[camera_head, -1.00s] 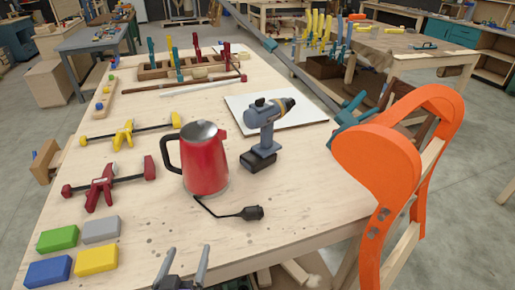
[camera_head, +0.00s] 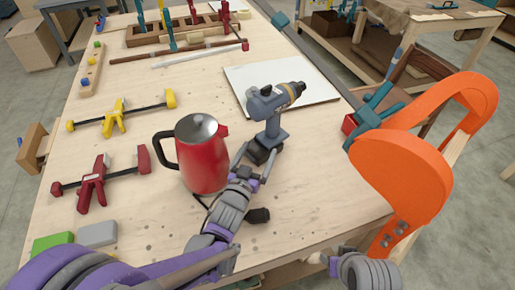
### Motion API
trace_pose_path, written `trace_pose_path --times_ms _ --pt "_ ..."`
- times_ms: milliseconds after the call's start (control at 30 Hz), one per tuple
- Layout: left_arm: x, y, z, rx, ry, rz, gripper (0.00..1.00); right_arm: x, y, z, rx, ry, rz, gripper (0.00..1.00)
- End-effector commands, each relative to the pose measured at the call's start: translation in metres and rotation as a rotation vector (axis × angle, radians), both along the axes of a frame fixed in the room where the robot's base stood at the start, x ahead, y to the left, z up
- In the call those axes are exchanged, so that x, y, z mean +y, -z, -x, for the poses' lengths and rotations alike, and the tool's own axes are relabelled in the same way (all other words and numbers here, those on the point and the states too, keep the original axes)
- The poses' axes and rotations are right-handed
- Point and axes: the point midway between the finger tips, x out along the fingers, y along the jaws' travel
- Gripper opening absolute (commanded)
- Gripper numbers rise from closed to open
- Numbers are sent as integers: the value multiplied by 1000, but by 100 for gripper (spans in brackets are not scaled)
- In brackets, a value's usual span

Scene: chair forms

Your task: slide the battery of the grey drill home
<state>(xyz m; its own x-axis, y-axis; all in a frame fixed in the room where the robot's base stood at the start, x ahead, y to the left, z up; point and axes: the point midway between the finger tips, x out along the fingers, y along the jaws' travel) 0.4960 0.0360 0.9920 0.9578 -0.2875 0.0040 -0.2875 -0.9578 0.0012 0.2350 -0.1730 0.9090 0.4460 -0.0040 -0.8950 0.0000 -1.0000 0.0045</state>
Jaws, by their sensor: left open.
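The grey-blue drill (camera_head: 269,108) stands upright near the middle of the bench, its chuck pointing to the upper right. Its dark battery (camera_head: 262,150) is at the foot of the handle, low on the bench and partly hidden by my left gripper. My left gripper (camera_head: 256,161) is open, its two fingers pointing at the battery from the near side, one at each side of its near end. I cannot tell whether they touch it. Part of my right arm shows at the bottom right, near the bench edge; its gripper (camera_head: 334,263) is unclear there.
A red kettle (camera_head: 203,160) stands close left of my left gripper. A black plug (camera_head: 258,215) lies in front, by my forearm. A white board (camera_head: 310,80) lies behind the drill. An orange chair form (camera_head: 400,180) is at the right. Clamps lie at the left.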

Motion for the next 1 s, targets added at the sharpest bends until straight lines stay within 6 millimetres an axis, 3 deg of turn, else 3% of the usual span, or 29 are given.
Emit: trace_pose_path --times_ms 467,700,1000 --pt "-18 -3 -60 -1 0 3 95 0 -17 -5 -9 0 0 50" --pt "-28 -1 -92 1 0 2 95 0 -15 -4 -8 0 0 50" --pt "-34 -2 -112 1 0 3 95 0 -15 -5 -8 0 0 50"
